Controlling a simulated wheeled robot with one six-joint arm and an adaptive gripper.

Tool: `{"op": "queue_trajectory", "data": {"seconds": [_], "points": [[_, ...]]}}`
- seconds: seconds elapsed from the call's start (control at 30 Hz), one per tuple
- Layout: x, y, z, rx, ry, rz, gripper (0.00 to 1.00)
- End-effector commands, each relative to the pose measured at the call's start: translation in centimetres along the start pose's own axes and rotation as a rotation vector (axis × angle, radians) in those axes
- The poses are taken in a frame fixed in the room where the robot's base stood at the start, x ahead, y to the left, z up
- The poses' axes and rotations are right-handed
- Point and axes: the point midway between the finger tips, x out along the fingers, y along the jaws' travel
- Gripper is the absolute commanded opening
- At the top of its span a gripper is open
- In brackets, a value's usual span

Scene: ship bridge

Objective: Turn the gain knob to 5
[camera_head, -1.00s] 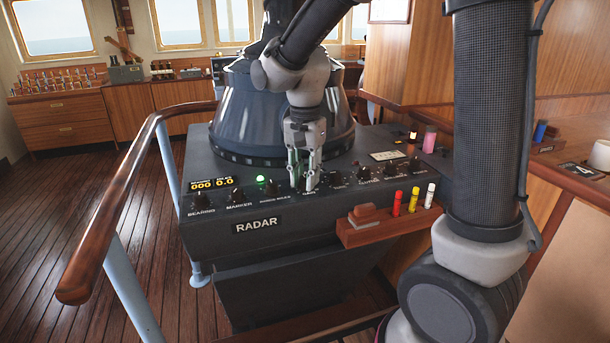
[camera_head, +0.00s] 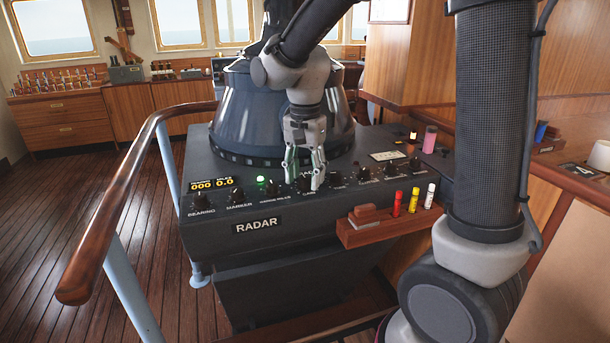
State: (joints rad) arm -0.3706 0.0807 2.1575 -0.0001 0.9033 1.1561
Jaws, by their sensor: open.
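The gain knob (camera_head: 305,183) is a small dark knob in the row along the front of the radar console (camera_head: 190,165). The label below it appears to read GAIN. My gripper (camera_head: 304,180) points down at this knob with its fingers spread, one to each side of it. Whether the fingers touch the knob cannot be told. The fingers partly hide the knob, and its pointer and scale are too small to read.
The range rings knob (camera_head: 271,188) is close on the left and the tune knob (camera_head: 337,179) on the right. A wooden holder (camera_head: 375,229) with coloured markers juts from the console front. A wooden handrail (camera_head: 125,190) runs at left.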

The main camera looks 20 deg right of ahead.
Motion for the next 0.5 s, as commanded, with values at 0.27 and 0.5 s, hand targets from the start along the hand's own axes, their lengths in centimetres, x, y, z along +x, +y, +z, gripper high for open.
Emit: {"op": "queue_trajectory", "data": {"seconds": [0.27,0.5], "points": [[-5.6,-0.1,-0.1,0.0,0.003,-0.006,0.48],[-10.1,-0.1,0.0,0.0,0.002,-0.004,0.48]]}}
